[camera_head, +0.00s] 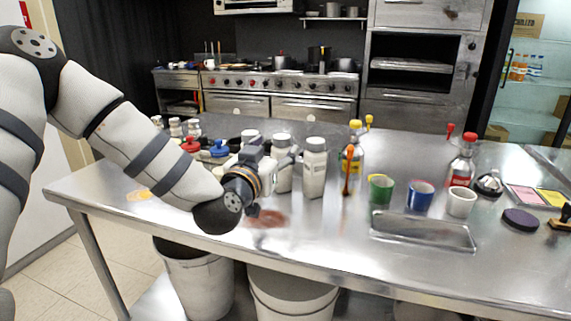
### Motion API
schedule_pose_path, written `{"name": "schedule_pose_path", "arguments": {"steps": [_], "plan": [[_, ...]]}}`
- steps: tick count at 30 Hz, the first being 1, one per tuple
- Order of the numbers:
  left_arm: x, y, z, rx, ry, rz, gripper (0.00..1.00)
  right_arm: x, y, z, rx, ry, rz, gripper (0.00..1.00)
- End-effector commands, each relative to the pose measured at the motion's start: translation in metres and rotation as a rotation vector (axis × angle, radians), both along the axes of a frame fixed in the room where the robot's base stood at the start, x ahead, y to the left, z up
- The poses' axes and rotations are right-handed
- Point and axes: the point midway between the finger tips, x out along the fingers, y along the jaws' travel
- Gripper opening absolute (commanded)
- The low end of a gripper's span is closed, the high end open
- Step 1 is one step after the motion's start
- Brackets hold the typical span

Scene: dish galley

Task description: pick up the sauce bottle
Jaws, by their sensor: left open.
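Two bottles could be the sauce bottle; I cannot tell which is meant. One with a yellow cap (357,160) stands at mid-table, with an orange-red utensil or drip shape in front of it. One with a red cap (465,168) and red label stands further right. My left gripper (287,157) reaches in low over the table from the left and points away from me. It is open, beside white lidded containers (314,170), left of and apart from both bottles. It partly hides a white container behind it. My right gripper is not in view.
Green (381,189), blue (420,196) and white (461,202) cups stand in front of the bottles. A shallow metal tray (422,233) lies near the front edge. Red- and blue-topped items (217,150) crowd the left behind my arm. The table's front left is mostly clear.

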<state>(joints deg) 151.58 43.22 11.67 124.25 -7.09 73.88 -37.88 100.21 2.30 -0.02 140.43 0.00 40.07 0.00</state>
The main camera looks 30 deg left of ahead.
Motion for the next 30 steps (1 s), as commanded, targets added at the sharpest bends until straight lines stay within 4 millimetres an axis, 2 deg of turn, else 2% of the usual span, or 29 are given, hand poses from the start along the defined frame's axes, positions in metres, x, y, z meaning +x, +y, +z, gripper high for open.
{"name": "schedule_pose_path", "arguments": {"steps": [1,5,9,12,19,20,27,30], "plan": [[0.008,0.002,-0.005,0.001,0.006,0.001,0.57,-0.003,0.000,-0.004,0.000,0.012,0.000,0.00],[0.023,0.008,-0.002,-0.001,0.005,0.001,0.57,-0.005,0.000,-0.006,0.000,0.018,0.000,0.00],[0.047,0.020,0.003,0.000,0.005,0.002,0.57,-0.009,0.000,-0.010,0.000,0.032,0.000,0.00],[0.061,0.022,0.001,0.000,0.007,0.000,0.57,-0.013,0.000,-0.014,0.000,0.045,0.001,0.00],[0.064,0.022,0.006,-0.002,0.003,-0.002,0.57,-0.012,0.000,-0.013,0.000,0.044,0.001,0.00],[0.064,0.022,0.006,-0.002,0.003,-0.002,0.55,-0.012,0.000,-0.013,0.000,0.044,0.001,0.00],[0.064,0.023,0.006,-0.002,0.003,-0.002,0.00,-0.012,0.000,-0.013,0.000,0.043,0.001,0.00],[0.064,0.022,0.006,-0.001,0.003,-0.002,0.00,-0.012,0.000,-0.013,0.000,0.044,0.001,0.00]]}}
